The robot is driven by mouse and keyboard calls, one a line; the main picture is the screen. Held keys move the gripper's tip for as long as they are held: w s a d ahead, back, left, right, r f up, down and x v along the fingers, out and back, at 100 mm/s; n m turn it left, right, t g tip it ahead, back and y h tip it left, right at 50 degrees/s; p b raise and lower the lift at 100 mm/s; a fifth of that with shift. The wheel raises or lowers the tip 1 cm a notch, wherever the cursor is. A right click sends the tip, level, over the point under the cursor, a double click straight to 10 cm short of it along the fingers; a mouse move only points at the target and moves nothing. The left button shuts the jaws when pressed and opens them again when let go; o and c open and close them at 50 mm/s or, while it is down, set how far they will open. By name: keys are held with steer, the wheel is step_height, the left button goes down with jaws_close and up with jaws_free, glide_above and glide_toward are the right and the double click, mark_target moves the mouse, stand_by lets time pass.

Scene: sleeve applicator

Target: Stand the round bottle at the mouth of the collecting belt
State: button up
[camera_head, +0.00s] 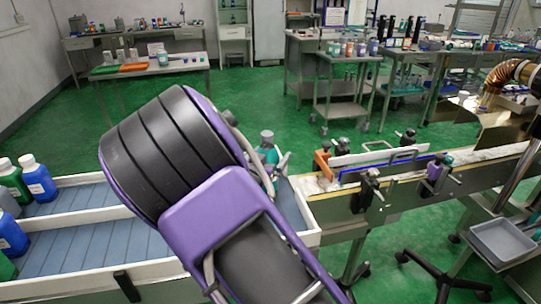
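The collecting belt (80,245) is a blue slatted surface with white side walls, running from the left to its right end (292,207). A grey-capped, teal-green thing (269,152), which looks like the round bottle, shows just past my arm near that end; its lower part is hidden. My purple and black arm covers the middle of the view. My gripper (266,168) is mostly hidden behind it. Small grey parts show close to the bottle, but I cannot tell whether the fingers hold it or what it rests on.
Green and blue bottles (38,179) stand on the left of the belt. A narrow conveyor (400,185) with guide rails and clamps runs off to the right. A grey tray (502,240) is at the lower right. Benches stand at the back, with green floor between.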

steer(key=shift+r, duration=0.2)
steer(key=p+v, duration=0.1)
steer(key=v, duration=1.1)
steer(key=shift+d+f, duration=0.1)
